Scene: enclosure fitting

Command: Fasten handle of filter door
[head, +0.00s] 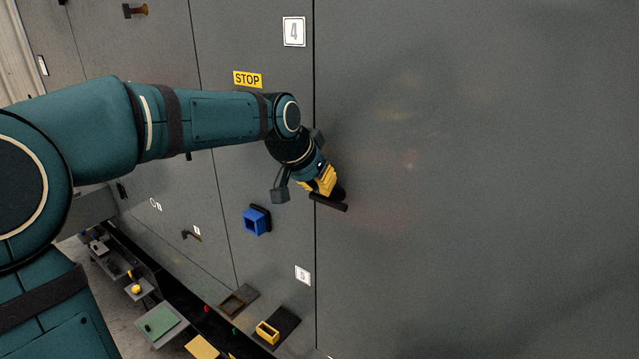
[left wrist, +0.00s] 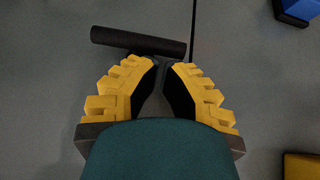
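The handle (head: 330,203) is a dark bar on the large grey door panel (head: 480,180), its left end at the vertical seam beside label 4. It lies slightly tilted in the head view. In the left wrist view the handle (left wrist: 138,42) runs nearly crosswise just beyond the fingertips, one end near the seam. My left gripper (head: 325,183) has yellow fingers with black pads and is right at the handle. In the left wrist view the tips of my left gripper (left wrist: 160,66) nearly meet, with no bar visible between them. Contact cannot be told. My right gripper is out of view.
A blue box (head: 257,220) juts from the wall left of the gripper. A yellow box (head: 267,332) sits on a dark plate lower down. A STOP sign (head: 247,79) is above my arm. Several small shelves line the lower left. The right panel is otherwise bare.

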